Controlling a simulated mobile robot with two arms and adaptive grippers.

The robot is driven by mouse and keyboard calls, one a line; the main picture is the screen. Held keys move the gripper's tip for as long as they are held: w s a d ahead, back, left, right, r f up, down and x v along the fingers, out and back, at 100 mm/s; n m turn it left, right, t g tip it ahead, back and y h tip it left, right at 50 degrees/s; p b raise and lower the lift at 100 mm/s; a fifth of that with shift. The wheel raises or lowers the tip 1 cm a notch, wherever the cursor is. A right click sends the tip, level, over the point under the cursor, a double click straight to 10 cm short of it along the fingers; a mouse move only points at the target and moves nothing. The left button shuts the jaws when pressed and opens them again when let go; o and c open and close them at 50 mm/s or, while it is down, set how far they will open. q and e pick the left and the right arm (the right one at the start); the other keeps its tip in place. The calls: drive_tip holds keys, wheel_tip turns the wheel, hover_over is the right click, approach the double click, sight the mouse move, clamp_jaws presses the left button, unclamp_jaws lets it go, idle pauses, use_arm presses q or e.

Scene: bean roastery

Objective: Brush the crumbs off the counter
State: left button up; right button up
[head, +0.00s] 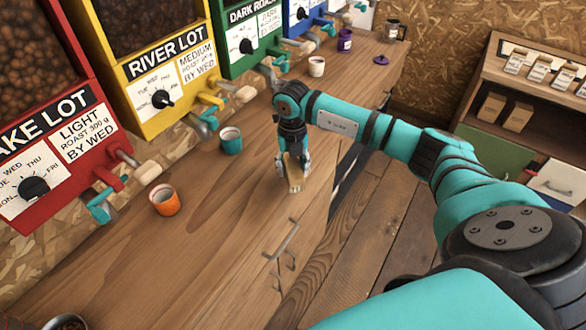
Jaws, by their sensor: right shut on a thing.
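My right gripper (294,162) points down over the counter (215,225), near its front edge. It is shut on a pale wooden thing (295,182), which looks like the brush. Its lower end is at or just above the counter top; I cannot tell if it touches. The gripper fingers hide part of it. I cannot make out crumbs on the counter at this size. My left gripper is not in view.
An orange cup (164,200), a teal cup (231,140), a white cup (317,66) and a purple cup (345,40) stand along the bean dispensers (165,70). A dark bowl (66,322) is at bottom left. The counter's middle is clear. Shelves (520,90) stand right.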

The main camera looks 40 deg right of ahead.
sight(292, 165)
drive_tip(key=shift+r, duration=0.6)
drive_tip(key=shift+r+p, duration=1.1)
drive_tip(key=shift+r, duration=0.45)
drive_tip(key=shift+w+f, duration=0.1)
